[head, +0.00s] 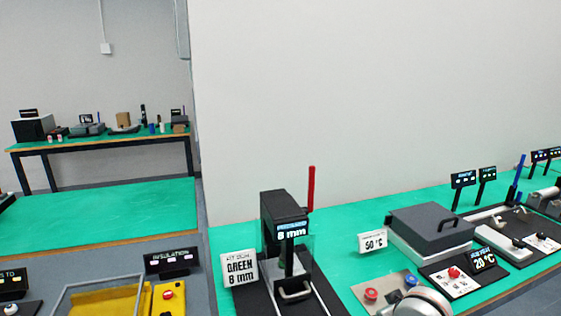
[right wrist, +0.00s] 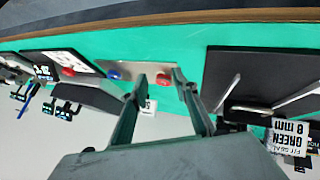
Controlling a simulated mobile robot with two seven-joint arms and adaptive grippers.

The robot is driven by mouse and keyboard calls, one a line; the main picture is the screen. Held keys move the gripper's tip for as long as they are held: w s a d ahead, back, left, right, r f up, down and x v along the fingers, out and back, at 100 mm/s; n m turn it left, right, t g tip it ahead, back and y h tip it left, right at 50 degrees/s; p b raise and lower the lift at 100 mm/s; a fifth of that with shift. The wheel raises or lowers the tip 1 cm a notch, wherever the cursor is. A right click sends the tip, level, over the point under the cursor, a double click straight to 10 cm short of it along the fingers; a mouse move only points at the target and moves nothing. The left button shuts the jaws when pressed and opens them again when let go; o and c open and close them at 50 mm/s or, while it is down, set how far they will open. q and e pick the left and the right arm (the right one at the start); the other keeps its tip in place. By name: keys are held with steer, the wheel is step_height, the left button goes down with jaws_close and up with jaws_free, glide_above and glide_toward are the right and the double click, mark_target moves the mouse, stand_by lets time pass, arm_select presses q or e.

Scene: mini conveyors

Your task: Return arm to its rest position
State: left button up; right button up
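My right gripper (right wrist: 158,76) shows in the right wrist view with its two fingers apart and nothing between them. It is over the green bench (right wrist: 180,33), near a metal plate (right wrist: 140,70) with a red and a blue button; I cannot tell the height. That view is upside down. In the head view, a rounded grey-white piece at the bottom edge, in front of the button plate (head: 370,281), looks like part of my right arm. The right fingers are not clear there. My left gripper is in neither view.
A black press (head: 284,212) with a red lever (head: 311,188) stands by a "GREEN 8 mm" sign (head: 240,268). A grey lidded box (head: 430,228) reading 20 °C is to its right. A yellow tray (head: 105,299) is at lower left.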

steer(key=s+d+f+n+h, duration=0.1)
steer(key=s+d+f, duration=0.15)
steer(key=s, duration=0.65)
steer(key=s+d+f+n+h, duration=0.1)
steer(key=s+d, duration=0.2)
steer(key=s, duration=0.6)
steer(key=s+d+f+n+h, duration=0.1)
steer(key=s+d, duration=0.2)
steer(key=s, duration=0.5)
steer(key=a+f+m+t+y, duration=0.2)
steer(key=a+f+y, duration=0.4)
steer(key=a+f, duration=0.8)
step_height(320, 180, down, 3)
steer(key=shift+w+a+r+m+y, duration=0.1)
steer(key=shift+w+a+m+y, duration=0.1)
steer(key=shift+w+m+y, duration=0.25)
